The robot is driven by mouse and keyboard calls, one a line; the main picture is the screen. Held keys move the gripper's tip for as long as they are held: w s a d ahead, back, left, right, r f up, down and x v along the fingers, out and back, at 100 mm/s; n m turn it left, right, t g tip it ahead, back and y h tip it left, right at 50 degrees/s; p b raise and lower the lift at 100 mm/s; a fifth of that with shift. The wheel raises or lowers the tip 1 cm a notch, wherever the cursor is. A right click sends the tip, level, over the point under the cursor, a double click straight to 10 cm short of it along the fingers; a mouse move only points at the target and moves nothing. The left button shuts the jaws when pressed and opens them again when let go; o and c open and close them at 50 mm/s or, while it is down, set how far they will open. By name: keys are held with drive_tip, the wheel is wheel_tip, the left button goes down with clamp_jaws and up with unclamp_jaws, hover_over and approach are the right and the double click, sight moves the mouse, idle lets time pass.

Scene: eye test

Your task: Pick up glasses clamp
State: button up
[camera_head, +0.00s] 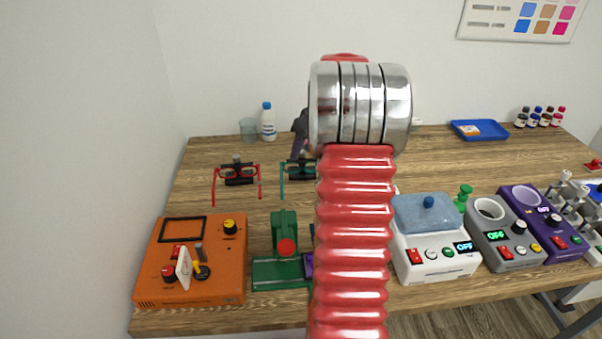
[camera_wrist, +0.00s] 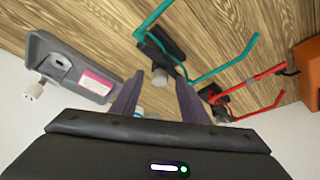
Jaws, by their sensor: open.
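Two black clamps with glasses stand on the wooden table. The clamp with red glasses (camera_head: 238,178) is at the left in the head view; it also shows at the right in the wrist view (camera_wrist: 214,95). The clamp with teal glasses (camera_head: 299,174) is partly hidden by my arm in the head view; the wrist view shows it (camera_wrist: 165,46) just beyond my fingertips. My gripper (camera_wrist: 160,80) is open, its two dark fingers apart, with no thing clearly held. In the head view my arm hides most of the gripper.
A grey device with a pink label (camera_wrist: 75,68) lies left of my fingers in the wrist view. An orange box (camera_head: 190,285), a green device (camera_head: 284,231) and a white device (camera_head: 437,262) stand along the front. A bottle (camera_head: 268,124) and a beaker (camera_head: 248,130) stand behind.

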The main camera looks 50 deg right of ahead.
clamp_jaws()
idle(0.6)
idle(0.9)
